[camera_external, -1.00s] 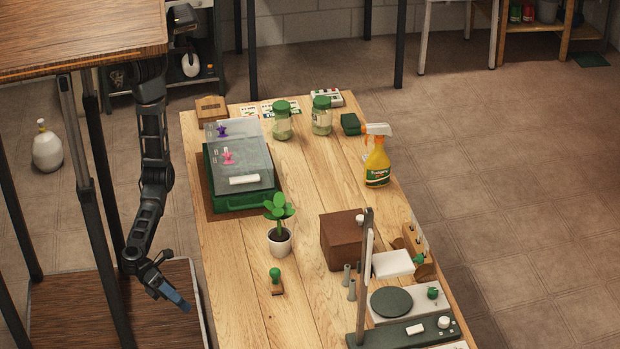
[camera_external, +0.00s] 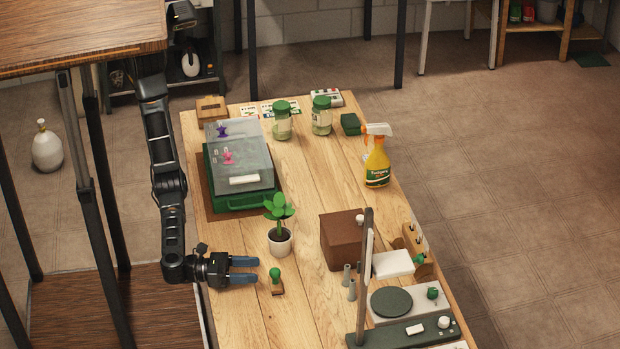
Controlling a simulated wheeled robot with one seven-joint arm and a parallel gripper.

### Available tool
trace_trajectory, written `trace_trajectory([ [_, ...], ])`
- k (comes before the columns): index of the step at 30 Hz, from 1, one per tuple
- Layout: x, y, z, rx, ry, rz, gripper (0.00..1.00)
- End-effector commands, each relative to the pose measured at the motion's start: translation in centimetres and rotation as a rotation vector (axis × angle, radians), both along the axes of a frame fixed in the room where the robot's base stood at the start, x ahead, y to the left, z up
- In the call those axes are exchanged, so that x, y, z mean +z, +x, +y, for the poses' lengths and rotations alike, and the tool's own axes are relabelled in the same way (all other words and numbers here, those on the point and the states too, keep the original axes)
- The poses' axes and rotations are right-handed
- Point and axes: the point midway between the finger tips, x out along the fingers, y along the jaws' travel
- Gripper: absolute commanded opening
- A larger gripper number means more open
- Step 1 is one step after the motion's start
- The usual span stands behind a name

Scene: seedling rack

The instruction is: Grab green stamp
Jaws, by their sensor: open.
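The green stamp (camera_external: 275,279) stands upright on the wooden table, with a green knob handle on a brown base. It is in front of the potted plant. My gripper (camera_external: 258,270) is just to the left of the stamp, with its blue fingers pointing right toward it. The fingers are apart, with a gap between them, and nothing is held. The fingertips look close to the stamp; I cannot tell the exact distance or height from this view.
A potted plant (camera_external: 280,241) stands close behind the stamp. A brown block (camera_external: 342,243) and grey cylinders (camera_external: 351,290) are to the right. A green case with a clear lid (camera_external: 240,199) lies farther back. The tabletop (camera_external: 290,325) in front of the stamp is clear.

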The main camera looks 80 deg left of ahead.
Motion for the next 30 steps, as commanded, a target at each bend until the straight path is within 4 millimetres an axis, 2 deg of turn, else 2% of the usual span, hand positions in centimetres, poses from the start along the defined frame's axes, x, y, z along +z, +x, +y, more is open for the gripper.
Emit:
trace_trajectory([
  [3,-0.6,0.7,-0.6,0.028,0.178,-0.025,0.61],
  [9,-1.2,1.2,-0.9,0.048,0.326,-0.04,0.61],
  [20,-1.0,4.3,-1.5,0.052,0.345,-0.042,0.61],
  [30,-0.7,8.5,-2.4,0.051,0.344,-0.041,0.61],
])
